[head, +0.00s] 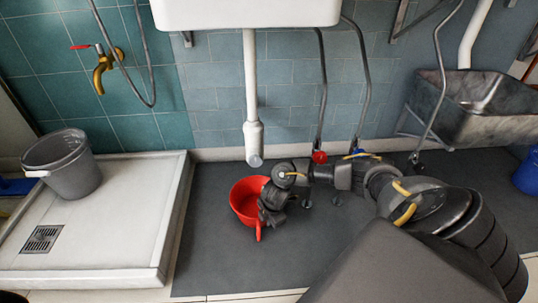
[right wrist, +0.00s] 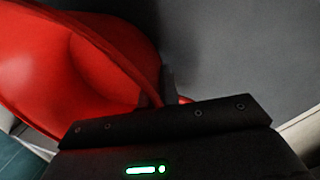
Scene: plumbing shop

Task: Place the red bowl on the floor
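The red bowl (head: 243,197) has a short handle pointing toward me and sits in front of the wall, below the white drain pipe. My right gripper (head: 272,203) is at its right side, shut on the rim. In the right wrist view the red bowl (right wrist: 70,65) fills the left part, with its rim running between the fingers of my right gripper (right wrist: 160,95). The bowl is over or on the dark grey floor (head: 225,265); I cannot tell whether it touches. My left gripper is not in view.
A white shower tray (head: 120,240) with a grey bucket (head: 65,165) is at the left. The white pipe (head: 252,110) hangs under a sink (head: 245,12) behind the bowl. A metal basin (head: 480,110) is at the right. The floor in front of the bowl is clear.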

